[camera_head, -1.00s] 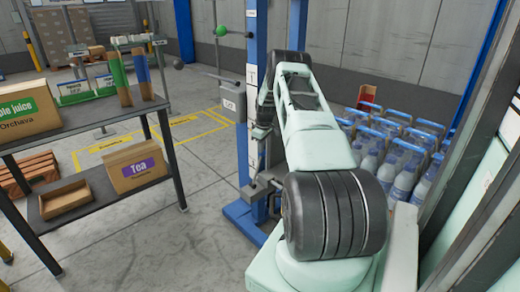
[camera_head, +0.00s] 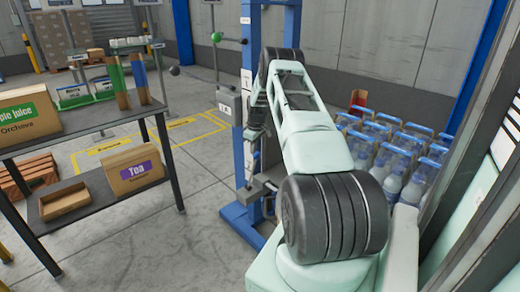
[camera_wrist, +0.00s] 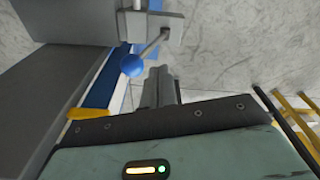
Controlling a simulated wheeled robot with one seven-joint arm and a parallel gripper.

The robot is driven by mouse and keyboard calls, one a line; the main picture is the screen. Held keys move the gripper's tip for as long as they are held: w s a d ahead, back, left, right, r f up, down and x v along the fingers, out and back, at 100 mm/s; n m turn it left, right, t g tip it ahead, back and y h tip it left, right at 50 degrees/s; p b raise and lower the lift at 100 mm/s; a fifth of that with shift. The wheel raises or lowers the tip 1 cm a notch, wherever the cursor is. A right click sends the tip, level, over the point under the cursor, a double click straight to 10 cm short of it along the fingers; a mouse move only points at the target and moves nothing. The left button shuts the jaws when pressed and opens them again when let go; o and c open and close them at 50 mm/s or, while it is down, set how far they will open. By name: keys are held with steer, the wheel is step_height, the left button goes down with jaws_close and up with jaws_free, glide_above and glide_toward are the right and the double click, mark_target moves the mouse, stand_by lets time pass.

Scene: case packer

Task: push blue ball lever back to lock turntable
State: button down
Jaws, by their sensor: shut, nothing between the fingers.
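The blue ball (camera_wrist: 131,65) sits on the end of a thin metal lever rod (camera_wrist: 153,46) in the wrist view. The rod runs up and right to a grey bracket (camera_wrist: 163,28). My gripper (camera_wrist: 158,73) is shut and empty, with its dark fingertips just right of and slightly below the ball. A small gap shows between them in the picture; I cannot tell the depth or whether they touch. In the head view I cannot make out the blue ball; the blue frame (camera_head: 240,214) stands at my arm's far end.
A shelf (camera_head: 85,137) with cardboard boxes stands at the left. Crates of bottles (camera_head: 398,150) stand right of my arm. A green ball lever (camera_head: 216,37) is on the frame's upper part. A grey panel (camera_wrist: 60,70) fills the wrist view's left side. Open floor lies left of the frame.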

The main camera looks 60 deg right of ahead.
step_height(320, 180, up, 9)
steer(key=s+d, duration=0.1)
steer(key=d, duration=0.1)
steer(key=shift+s+d, duration=0.35)
steer(key=shift+s, duration=0.05)
